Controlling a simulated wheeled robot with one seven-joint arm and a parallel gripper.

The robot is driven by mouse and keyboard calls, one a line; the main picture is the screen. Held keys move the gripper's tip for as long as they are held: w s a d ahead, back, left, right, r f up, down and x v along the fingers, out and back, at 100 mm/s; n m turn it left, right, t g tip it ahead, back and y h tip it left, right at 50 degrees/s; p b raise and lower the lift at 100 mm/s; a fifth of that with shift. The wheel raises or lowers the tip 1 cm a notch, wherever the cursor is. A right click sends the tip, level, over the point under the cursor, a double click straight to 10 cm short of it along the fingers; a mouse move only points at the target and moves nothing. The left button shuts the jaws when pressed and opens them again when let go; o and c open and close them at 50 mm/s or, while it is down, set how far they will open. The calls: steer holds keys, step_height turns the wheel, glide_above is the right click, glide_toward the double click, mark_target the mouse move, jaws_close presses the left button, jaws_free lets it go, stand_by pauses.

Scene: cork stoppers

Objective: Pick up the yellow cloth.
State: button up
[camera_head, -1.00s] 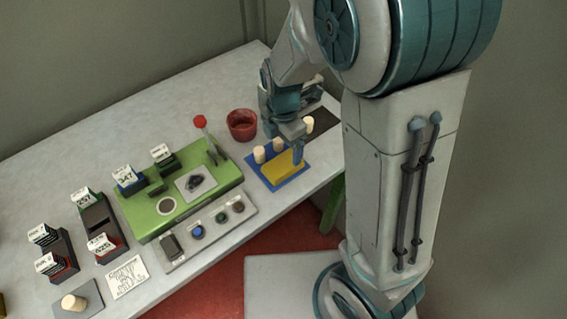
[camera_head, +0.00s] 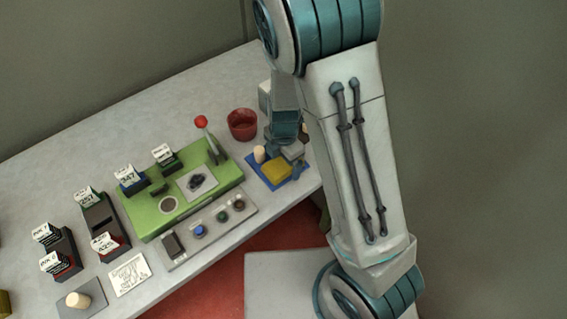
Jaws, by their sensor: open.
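The yellow cloth (camera_head: 276,171) lies folded on a blue mat (camera_head: 268,182) near the front right edge of the table. My gripper (camera_head: 293,163) is open, low over the mat at the cloth's right end. I cannot tell whether its fingers touch the cloth. My arm hides the right side of the mat. A cork stopper (camera_head: 259,154) stands on the mat just behind the cloth.
Several labelled blocks stand farther left. My arm covers the table's right end.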

steer(key=c, duration=1.1)
steer(key=shift+o, duration=0.2)
steer(key=shift+r, duration=0.1)
steer(key=shift+r, duration=0.45)
step_height(320, 180, up, 3)
steer(key=shift+r+b, duration=0.1)
steer(key=shift+b, duration=0.3)
steer(key=s+d+r+b, duration=0.1)
steer(key=s+d+r, duration=0.5)
steer(key=s, duration=0.3)
steer(key=shift+s+d+r+b, duration=0.25)
steer(key=shift+d+r+b, duration=0.1)
steer(key=shift+d+r, duration=0.1)
steer(key=shift+o, duration=0.4)
steer(key=shift+f, duration=0.1)
